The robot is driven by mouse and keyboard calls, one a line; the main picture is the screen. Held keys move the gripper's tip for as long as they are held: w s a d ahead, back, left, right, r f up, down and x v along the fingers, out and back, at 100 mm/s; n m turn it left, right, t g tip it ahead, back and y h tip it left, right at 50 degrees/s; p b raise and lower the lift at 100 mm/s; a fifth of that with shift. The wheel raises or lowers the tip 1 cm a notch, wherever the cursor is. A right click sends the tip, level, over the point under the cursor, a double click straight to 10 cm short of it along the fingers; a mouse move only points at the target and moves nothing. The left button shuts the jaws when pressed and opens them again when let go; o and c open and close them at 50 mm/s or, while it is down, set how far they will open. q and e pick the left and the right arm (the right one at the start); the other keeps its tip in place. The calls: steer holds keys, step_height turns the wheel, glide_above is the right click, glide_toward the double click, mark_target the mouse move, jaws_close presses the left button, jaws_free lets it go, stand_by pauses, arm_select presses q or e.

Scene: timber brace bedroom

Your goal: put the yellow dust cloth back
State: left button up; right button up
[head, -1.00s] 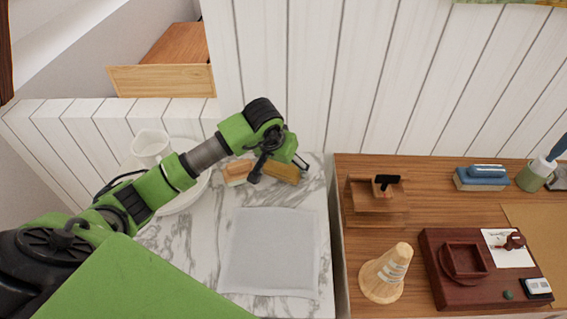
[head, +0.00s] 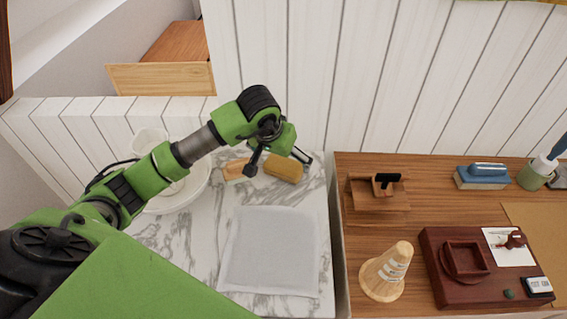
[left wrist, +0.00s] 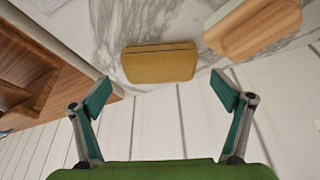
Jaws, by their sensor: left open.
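The yellow dust cloth (head: 284,168) is a folded, mustard-coloured block lying on the marble top near the white plank wall. It also shows whole in the left wrist view (left wrist: 159,63), ahead of the fingers and apart from them. My left gripper (head: 281,162) is open and empty, over the wall side of the cloth. In the left wrist view its two green-padded fingers (left wrist: 160,93) are spread wider than the cloth. My right gripper is not in view.
A wooden block (head: 237,169) lies just left of the cloth. A grey-white cloth or mat (head: 268,250) lies in front. A white basin with a pitcher stands at left, partly behind my arm. A wooden desk (head: 400,225) with a cone, tray and stamps is at right.

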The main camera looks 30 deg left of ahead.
arm_select(q)
steer(key=v, duration=0.8)
steer(key=shift+r+b, duration=0.3)
steer(key=shift+r, duration=0.05)
steer(key=shift+s+d+f, duration=0.1)
steer(key=shift+s, duration=0.05)
